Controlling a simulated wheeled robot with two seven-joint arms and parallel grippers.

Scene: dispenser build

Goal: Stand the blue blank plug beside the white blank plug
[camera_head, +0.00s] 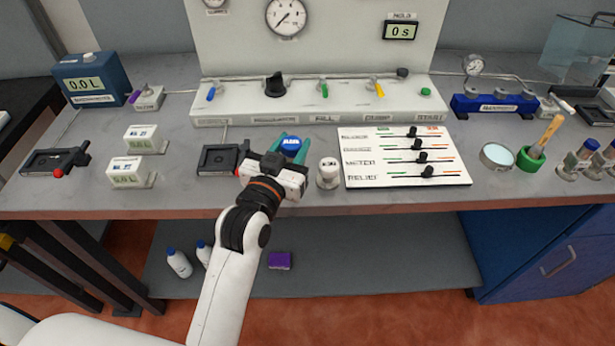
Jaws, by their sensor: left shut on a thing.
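The blue blank plug (291,144) has a round blue top with white lettering and sits between the teal fingers of my left gripper (289,151), which is shut on it. The gripper reaches in over the front part of the bench and hides the plug's lower body, so I cannot tell whether it touches the bench. The white blank plug (328,172) stands upright on the bench just right of my gripper, a small gap from the blue plug. My right gripper is not in view.
A white slider panel (405,183) lies close to the right of the white plug. A black square fixture (222,159) is left of the gripper. The long white valve panel (318,113) runs behind. The bench's front edge (330,207) is close; a narrow strip is free there.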

